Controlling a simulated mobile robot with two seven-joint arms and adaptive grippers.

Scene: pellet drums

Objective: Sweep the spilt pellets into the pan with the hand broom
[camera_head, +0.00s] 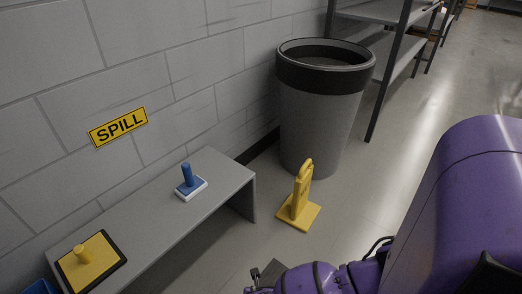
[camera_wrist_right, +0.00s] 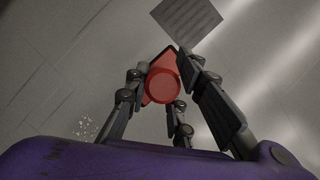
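In the right wrist view a red tool (camera_wrist_right: 163,86) shows end-on, a round knob over a flatter red body. The dark fingers of my right gripper (camera_wrist_right: 167,80) stand around it, with a gap on the right side, and look open; contact is hard to judge. A small scatter of pale pellets (camera_wrist_right: 85,125) lies on the floor to the left. In the head view a white block with an upright blue handle (camera_head: 188,182) and a yellow plate with black edging and a yellow knob (camera_head: 91,261) rest on the bench. My left gripper is out of view.
The grey bench (camera_head: 150,226) runs along the block wall beneath a SPILL sign (camera_head: 118,127). A large grey bin (camera_head: 319,104) and a yellow floor stand (camera_head: 299,201) are beyond it. A dark grey floor plate (camera_wrist_right: 187,18) lies past the red tool. Shelving (camera_head: 381,66) stands behind.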

